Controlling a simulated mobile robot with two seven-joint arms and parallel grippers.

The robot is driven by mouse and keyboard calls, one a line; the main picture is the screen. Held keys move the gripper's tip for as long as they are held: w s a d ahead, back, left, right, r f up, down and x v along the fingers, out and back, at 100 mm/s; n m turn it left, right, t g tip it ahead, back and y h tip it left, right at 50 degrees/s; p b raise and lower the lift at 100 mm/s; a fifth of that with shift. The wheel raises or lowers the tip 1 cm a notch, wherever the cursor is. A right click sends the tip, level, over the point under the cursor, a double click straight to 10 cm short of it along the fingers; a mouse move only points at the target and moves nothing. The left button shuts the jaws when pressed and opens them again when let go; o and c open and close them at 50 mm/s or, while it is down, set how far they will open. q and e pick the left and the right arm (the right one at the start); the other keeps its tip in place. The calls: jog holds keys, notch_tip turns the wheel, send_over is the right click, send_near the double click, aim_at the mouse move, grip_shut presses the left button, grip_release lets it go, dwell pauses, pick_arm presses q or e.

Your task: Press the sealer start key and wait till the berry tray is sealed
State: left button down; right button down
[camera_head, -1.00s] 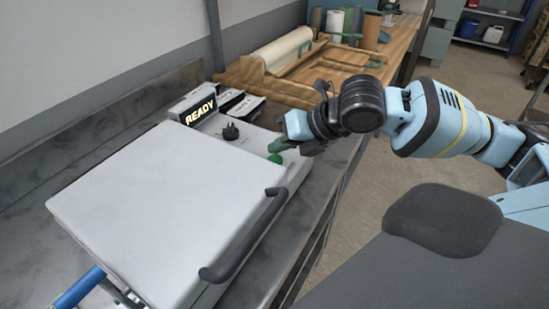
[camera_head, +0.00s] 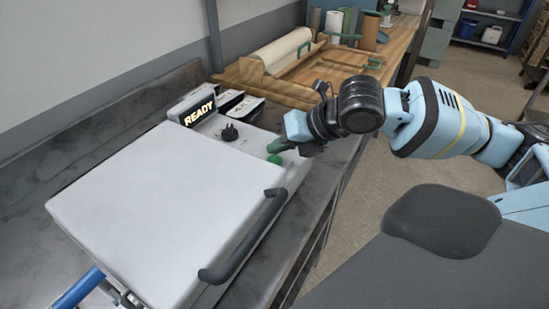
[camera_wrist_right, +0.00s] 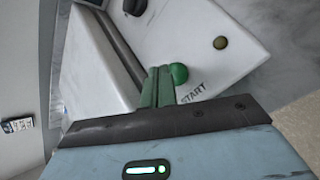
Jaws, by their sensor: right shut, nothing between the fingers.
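The sealer (camera_head: 165,205) stands on the bench with its white lid down. Its display (camera_head: 199,112) reads READY. The green start key (camera_head: 275,159) is on the sealer's right end; in the right wrist view the round green key (camera_wrist_right: 179,73) is beside the word START. My right gripper (camera_head: 277,147) is shut and empty, its green fingers close above the key in the head view. In the wrist view the fingertips (camera_wrist_right: 158,72) appear right beside the key; I cannot tell whether they touch it. The berry tray is not visible. My left gripper is out of view.
A black knob (camera_head: 229,133) is on the panel, and a black handle (camera_head: 245,240) runs along the lid's front edge. Behind is a wooden board (camera_head: 330,62) with a paper roll (camera_head: 283,50). A blue tube (camera_head: 78,290) shows at lower left.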

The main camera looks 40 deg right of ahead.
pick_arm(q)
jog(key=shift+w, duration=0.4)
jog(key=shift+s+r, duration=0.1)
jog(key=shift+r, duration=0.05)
pick_arm(e)
jog(key=shift+f, duration=0.15)
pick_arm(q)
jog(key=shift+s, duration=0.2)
pick_arm(e)
jog(key=shift+f, duration=0.25)
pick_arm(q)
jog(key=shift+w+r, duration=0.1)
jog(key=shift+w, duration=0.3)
pick_arm(e)
jog(key=shift+f, duration=0.5)
dwell(0.4)
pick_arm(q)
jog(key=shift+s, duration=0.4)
